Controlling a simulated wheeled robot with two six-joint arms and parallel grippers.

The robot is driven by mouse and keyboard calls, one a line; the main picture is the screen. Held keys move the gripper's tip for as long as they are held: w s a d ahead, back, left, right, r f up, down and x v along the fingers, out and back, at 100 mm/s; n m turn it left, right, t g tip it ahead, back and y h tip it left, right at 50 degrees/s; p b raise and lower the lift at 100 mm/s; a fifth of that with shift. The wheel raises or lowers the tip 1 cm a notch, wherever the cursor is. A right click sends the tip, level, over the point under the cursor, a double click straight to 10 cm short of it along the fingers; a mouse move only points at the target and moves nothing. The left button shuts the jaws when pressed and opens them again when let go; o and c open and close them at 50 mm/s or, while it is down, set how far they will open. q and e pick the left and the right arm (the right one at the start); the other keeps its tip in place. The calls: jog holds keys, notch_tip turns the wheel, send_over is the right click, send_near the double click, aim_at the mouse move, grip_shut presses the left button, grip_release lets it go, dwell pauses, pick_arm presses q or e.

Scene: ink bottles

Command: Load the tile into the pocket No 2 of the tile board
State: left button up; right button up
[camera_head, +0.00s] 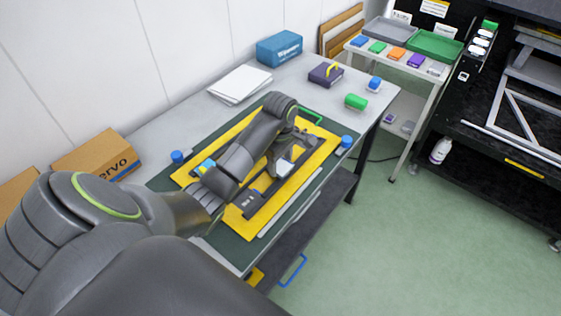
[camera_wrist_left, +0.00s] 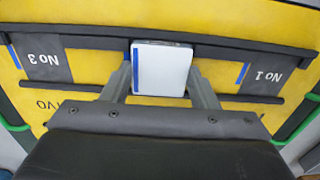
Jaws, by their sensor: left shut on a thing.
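The tile (camera_wrist_left: 163,68) is a white block with a blue stripe on its left side in the wrist view. My left gripper (camera_wrist_left: 160,92) is shut on it, one finger on each side. The tile sits between the pocket marked No 3 (camera_wrist_left: 42,62) and the pocket marked No 1 (camera_wrist_left: 265,78), at the dark rail of the yellow tile board (camera_wrist_left: 108,70). Any No 2 mark is hidden. I cannot tell whether the tile is fully seated. In the head view the tile (camera_head: 284,168) shows white beside my left arm, over the board (camera_head: 237,223). My right gripper is not in view.
Blue cylinders (camera_head: 177,157) (camera_head: 346,141) stand at the mat's edges. A green cylinder (camera_head: 356,102), a purple block with a yellow handle (camera_head: 326,74), a blue box (camera_head: 279,49) and white paper (camera_head: 240,85) lie farther back. A cart (camera_head: 409,65) stands beyond the table.

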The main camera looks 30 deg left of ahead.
pick_arm(q)
jog(key=shift+f, duration=0.1)
jog(key=shift+f, duration=0.15)
jog(key=o, duration=1.1)
